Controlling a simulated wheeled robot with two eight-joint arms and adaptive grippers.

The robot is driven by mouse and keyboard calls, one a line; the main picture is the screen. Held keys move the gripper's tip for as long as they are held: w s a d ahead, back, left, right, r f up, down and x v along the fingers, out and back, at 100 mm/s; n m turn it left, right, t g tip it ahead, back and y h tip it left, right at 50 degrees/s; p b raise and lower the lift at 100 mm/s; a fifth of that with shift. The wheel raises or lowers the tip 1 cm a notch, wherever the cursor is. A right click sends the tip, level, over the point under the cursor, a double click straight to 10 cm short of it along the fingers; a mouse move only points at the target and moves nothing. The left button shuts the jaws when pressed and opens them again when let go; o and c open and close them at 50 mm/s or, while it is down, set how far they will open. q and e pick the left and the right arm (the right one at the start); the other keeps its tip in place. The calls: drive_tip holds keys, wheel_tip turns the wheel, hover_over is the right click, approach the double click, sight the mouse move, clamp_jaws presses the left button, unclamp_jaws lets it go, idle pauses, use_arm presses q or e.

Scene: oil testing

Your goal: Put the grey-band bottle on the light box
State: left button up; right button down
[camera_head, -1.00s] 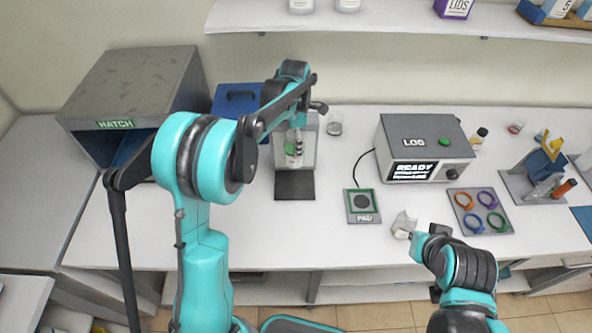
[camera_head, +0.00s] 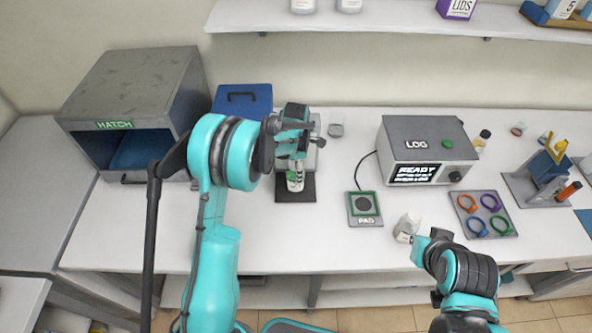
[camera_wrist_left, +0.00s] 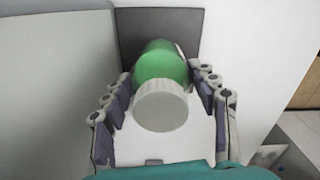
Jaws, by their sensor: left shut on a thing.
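My left gripper (camera_head: 297,168) is shut on a white-capped bottle with a green part (camera_head: 295,182). In the left wrist view, the white cap and green shoulder of this bottle (camera_wrist_left: 160,65) show between the fingers. It is over the dark base (camera_head: 308,195) of the pale upright box, which I take for the light box (camera_head: 313,155); the arm hides much of that box. I cannot tell whether the bottle touches the base. A pale bottle with a greyish side (camera_head: 406,228) stands beside my right gripper (camera_head: 418,243), whose fingers are too small to read. No grey band shows clearly on either bottle.
The open hatch box (camera_head: 125,110) and a blue case (camera_head: 243,98) stand at left. The pad (camera_head: 364,208), the log machine (camera_head: 428,150), a tray of coloured rings (camera_head: 483,213) and a rack (camera_head: 540,180) are at right. The front middle of the bench is clear.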

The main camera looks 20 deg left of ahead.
use_arm(q)
drive_tip(key=shift+f, duration=0.1)
drive_tip(key=o, duration=1.7)
